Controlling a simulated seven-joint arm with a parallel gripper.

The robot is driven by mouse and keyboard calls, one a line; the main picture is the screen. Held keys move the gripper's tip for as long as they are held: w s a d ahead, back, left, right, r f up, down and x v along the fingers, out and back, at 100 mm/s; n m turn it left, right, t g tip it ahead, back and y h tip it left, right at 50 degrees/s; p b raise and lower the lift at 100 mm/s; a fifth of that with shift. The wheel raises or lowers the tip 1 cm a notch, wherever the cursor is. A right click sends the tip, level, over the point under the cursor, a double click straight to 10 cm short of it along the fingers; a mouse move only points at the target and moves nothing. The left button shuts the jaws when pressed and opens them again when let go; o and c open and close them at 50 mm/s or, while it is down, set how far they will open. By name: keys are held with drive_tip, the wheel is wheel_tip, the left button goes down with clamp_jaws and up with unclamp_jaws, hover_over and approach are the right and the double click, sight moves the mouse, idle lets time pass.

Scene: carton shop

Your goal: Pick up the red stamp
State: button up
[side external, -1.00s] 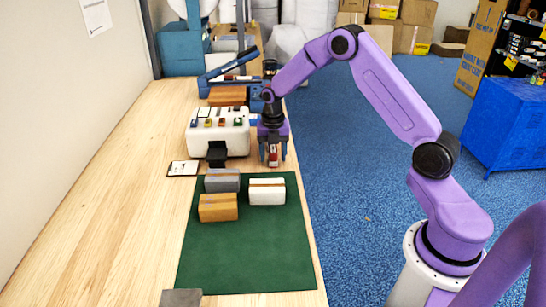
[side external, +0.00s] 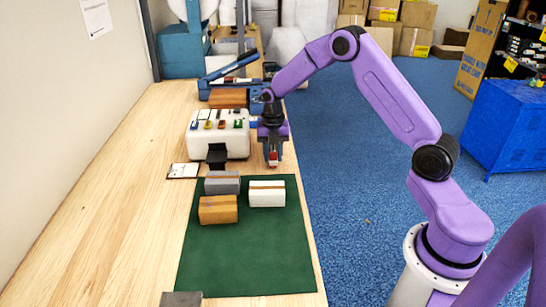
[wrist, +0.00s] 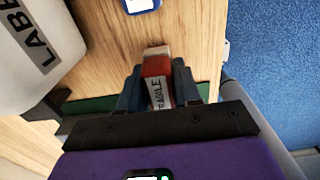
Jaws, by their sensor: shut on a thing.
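The red stamp (side external: 273,158) stands between the fingers of my gripper (side external: 273,163), at the right edge of the wooden bench, beyond the green mat.
A white label machine (side external: 233,143) stands close left of my gripper. The green mat (side external: 245,260) holds a grey box (side external: 222,183), a white box (side external: 267,194) and an orange-brown box (side external: 217,210). A blue-cased item (wrist: 140,5) lies beyond the stamp.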

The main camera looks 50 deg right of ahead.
drive_tip(key=s+a+r, duration=0.2)
drive_tip(key=s+r, duration=1)
drive_tip(key=s, duration=0.2)
drive_tip(key=shift+a, duration=0.15)
drive_tip(key=shift+w, duration=0.1)
